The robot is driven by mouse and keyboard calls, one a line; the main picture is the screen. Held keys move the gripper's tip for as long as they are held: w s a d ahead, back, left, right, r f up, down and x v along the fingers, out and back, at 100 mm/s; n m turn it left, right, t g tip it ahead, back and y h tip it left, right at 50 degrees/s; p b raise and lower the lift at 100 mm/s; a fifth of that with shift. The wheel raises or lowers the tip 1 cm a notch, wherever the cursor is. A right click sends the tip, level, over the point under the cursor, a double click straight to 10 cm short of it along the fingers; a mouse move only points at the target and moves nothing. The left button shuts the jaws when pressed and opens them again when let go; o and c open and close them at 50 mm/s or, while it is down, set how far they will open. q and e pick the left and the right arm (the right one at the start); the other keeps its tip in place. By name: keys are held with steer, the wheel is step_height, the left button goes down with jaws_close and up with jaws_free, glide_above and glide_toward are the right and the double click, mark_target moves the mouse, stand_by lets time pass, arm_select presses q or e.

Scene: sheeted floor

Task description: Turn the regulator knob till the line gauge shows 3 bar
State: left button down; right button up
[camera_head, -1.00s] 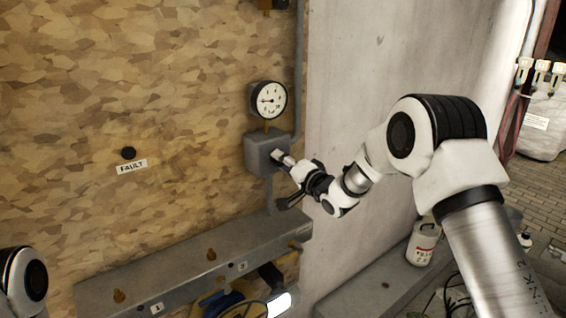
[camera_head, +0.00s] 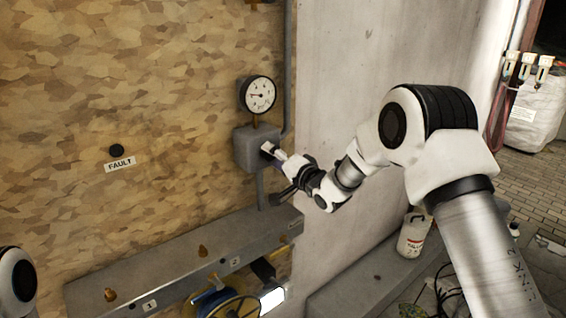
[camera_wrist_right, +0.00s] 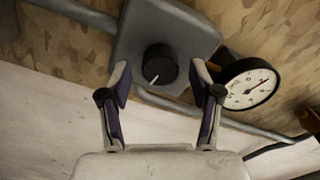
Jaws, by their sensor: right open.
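The line gauge (camera_head: 259,95) is a round white dial with a black rim, above the grey regulator box (camera_head: 243,146) on the wall. It also shows in the right wrist view (camera_wrist_right: 246,88); its needle is visible, but the figures are too small to read surely. The black regulator knob (camera_wrist_right: 160,66) with a white pointer line is on the box face in the right wrist view. My right gripper (camera_wrist_right: 162,82) is open, its fingers apart on either side of the knob, with no visible contact. In the head view my right gripper (camera_head: 271,154) is at the box. My left gripper is out of view.
A FAULT label (camera_head: 120,164) is under a black button (camera_head: 116,150). A grey ledge (camera_head: 180,262) with brass fittings is below the box. A yellow-and-blue reel (camera_head: 228,303), a white canister (camera_head: 412,236) and a white bag (camera_head: 535,108) are lower or right. A pipe runs beside the gauge.

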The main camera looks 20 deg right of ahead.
steer(key=v, duration=1.1)
steer(key=shift+s+d, duration=0.15)
steer(key=shift+s, duration=0.05)
steer(key=s+a+f+g+h+b, duration=0.1)
steer(key=s+a+f+g+b, duration=0.35)
steer(key=f, duration=1.15)
steer(key=s+f+g+h+p, duration=0.15)
steer(key=s+f, duration=0.55)
steer(key=f, duration=0.8)
steer(key=s+f+n+g+b, duration=0.15)
steer(key=s+f+g, duration=0.35)
steer(key=s+f, duration=0.55)
steer(key=s+d+f+n+g+h, duration=0.1)
steer(key=s+n+g, duration=0.2)
steer(key=s, duration=0.6)
steer(key=s+d+f+n+g+h, duration=0.2)
steer(key=s+n+g, duration=0.1)
steer(key=s, duration=0.7)
steer(key=shift+d+f+n, duration=0.15)
steer(key=shift+n, duration=0.2)
